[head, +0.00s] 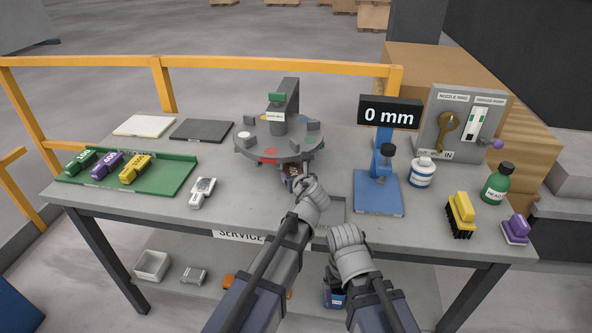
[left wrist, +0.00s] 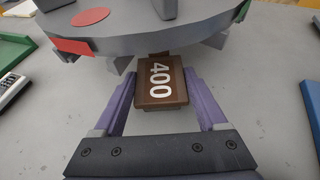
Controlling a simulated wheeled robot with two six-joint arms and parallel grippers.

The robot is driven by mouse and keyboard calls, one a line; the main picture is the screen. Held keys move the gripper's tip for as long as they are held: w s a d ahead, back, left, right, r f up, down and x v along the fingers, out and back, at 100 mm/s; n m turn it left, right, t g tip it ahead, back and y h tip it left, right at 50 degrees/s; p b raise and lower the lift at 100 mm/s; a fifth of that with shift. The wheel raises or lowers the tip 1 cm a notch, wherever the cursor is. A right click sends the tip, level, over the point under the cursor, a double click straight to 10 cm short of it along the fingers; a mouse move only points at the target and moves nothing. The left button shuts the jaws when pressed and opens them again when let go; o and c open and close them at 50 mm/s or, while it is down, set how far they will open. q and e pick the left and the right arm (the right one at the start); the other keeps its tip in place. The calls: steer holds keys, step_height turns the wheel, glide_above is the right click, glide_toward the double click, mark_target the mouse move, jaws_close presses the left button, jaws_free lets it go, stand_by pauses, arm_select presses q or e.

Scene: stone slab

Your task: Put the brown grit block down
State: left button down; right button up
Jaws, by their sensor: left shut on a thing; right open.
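The brown grit block (left wrist: 160,82), marked 400, sits between the purple fingers of my left gripper (left wrist: 162,98) in the left wrist view. It lies just beyond the near edge of the grey turntable, and I cannot tell whether it touches the surface below. In the head view my left gripper (head: 294,176) is at the turntable's front edge, and the block is mostly hidden by it. My right gripper (head: 346,236) is at the table's front edge, apart from the block; its fingers are hidden from the head camera.
The grey turntable (head: 247,149) carries coloured spots and upright tabs. A green tray (head: 168,184) at left holds green, purple and yellow blocks. A blue stand (head: 378,195) with a 0 mm display, a white bottle (head: 421,172) and brushes are at right.

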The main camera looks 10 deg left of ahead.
mark_target(296, 166)
arm_select(q)
steer(key=w, duration=0.3)
steer(key=shift+w+d, duration=0.1)
steer(key=shift+w, duration=0.2)
steer(key=shift+w+f+b, duration=0.2)
steer(key=shift+f+b, duration=0.55)
steer(key=shift+f, duration=0.25)
steer(key=shift+s+r, duration=0.2)
steer(key=shift+r, duration=0.05)
steer(key=shift+f, duration=0.2)
jaws_free()
arm_select(e)
steer(key=shift+w+d+f, duration=0.15)
steer(key=shift+f, duration=0.3)
steer(key=shift+w+d+f, duration=0.1)
steer(key=shift+w+f, duration=0.05)
steer(key=shift+f, duration=0.3)
